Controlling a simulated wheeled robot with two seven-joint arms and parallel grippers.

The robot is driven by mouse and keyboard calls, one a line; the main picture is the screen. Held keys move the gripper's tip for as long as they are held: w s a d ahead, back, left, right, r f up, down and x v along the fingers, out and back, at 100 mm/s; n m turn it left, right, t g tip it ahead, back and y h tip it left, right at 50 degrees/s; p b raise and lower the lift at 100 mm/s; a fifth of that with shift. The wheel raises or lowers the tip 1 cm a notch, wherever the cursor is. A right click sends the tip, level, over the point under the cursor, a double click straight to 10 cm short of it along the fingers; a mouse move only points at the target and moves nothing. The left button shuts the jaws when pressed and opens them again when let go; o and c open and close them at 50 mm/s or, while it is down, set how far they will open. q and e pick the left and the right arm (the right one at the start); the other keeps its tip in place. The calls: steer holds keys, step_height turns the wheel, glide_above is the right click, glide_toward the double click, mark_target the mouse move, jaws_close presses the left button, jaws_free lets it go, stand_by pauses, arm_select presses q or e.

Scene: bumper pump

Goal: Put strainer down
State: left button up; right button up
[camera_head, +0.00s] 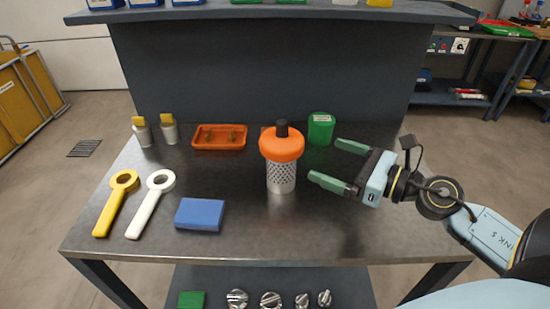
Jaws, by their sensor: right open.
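The strainer (281,178), a perforated metal cylinder under an orange cap (282,146) with a dark knob, stands upright near the middle of the metal table. My right gripper (325,162) is just right of it, with its green-tipped fingers apart and pointing left toward it. The gripper holds nothing, and a small gap shows between the fingers and the strainer. My left gripper is not in view.
An orange tray (219,144) with small parts and a green container (321,129) stand at the back. A blue block (200,214), a white ring-ended tool (149,205) and a yellow one (116,204) lie at left. Two small canisters (169,132) stand back left. The table's front right (375,240) is clear.

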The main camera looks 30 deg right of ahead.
mark_target(302, 148)
steer(key=w, duration=0.1)
steer(key=a+p, duration=0.1)
steer(key=w, duration=0.1)
steer(key=shift+w+a+r+p, duration=0.25)
steer(key=shift+w+r+p, duration=0.05)
steer(key=shift+w+p, duration=0.1)
steer(key=p+x, duration=0.1)
steer(key=x, duration=0.2)
steer(key=shift+w+f+p, duration=0.1)
steer(key=shift+w+p, duration=0.1)
steer(key=shift+p, duration=0.1)
steer(key=shift+w+a+f, duration=0.2)
steer(key=shift+w+a, duration=0.1)
steer(key=shift+w, duration=0.25)
steer(key=shift+w+a+r+p, duration=0.1)
steer(key=shift+w+p, duration=0.15)
steer(key=shift+p, duration=0.1)
steer(key=p+x, duration=0.1)
steer(key=x, duration=0.3)
steer(key=shift+r, duration=0.15)
steer(key=shift+w+a, duration=0.1)
steer(key=shift+w, duration=0.2)
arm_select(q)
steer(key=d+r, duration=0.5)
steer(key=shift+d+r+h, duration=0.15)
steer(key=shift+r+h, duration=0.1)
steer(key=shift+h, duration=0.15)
